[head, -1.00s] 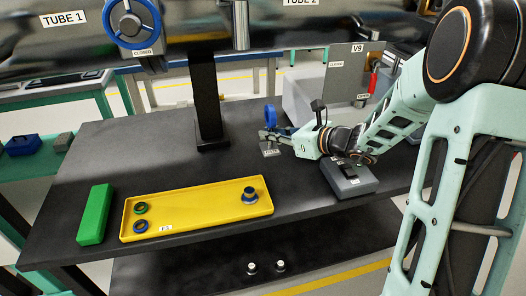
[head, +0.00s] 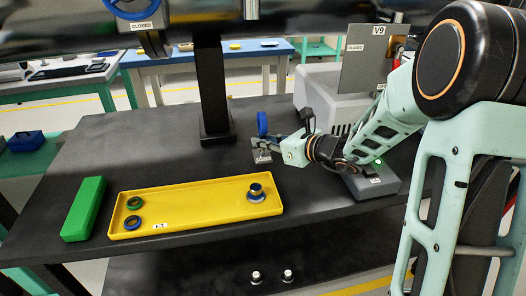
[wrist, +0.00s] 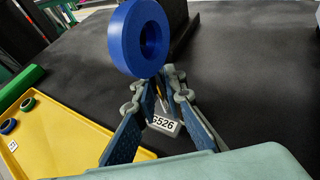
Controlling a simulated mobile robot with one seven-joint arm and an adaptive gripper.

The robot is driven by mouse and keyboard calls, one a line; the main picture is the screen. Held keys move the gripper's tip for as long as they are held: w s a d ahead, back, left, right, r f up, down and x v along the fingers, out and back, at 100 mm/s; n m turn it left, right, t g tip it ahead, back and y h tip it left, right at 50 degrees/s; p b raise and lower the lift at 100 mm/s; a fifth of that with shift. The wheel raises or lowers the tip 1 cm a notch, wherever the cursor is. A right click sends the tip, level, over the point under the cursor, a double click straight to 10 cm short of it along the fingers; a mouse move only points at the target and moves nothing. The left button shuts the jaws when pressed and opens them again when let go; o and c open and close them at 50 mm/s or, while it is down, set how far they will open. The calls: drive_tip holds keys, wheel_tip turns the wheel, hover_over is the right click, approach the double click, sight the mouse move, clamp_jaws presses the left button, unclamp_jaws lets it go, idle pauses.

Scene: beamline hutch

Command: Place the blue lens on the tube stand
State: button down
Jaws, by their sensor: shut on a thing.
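The blue lens (head: 262,123) is an upright blue ring above a small plate labelled S526 (wrist: 164,124). In the wrist view the lens (wrist: 140,38) rises beyond my fingertips, its opening facing right. My gripper (head: 280,147) is shut on the lens's lower part, between ring and plate; the fingers hide the exact contact. Whether the plate touches the table, I cannot tell. A black post with a square foot (head: 217,139) stands under the big tube, left of and behind the lens; it looks like the tube stand. No label on it is readable.
A yellow tray (head: 190,213) at the front holds a green ring (head: 134,203), a blue ring (head: 132,223) and a metal piece with a blue rim (head: 256,192). A green block (head: 84,208) lies left of it. A grey box (head: 374,183) sits under my arm. The table's back left is clear.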

sight(263, 155)
drive_tip(key=shift+f+b, duration=0.3)
drive_tip(key=shift+f, duration=1)
drive_tip(key=shift+f, duration=0.2)
drive_tip(key=c, duration=2)
unclamp_jaws()
drive_tip(key=shift+r, duration=0.2)
drive_tip(key=shift+s+d+r, duration=0.1)
drive_tip(key=shift+d, duration=0.15)
drive_tip(key=p+v, duration=0.3)
drive_tip(key=v, duration=0.8)
drive_tip(key=shift+s+d+r, duration=0.1)
drive_tip(key=shift+s, duration=0.15)
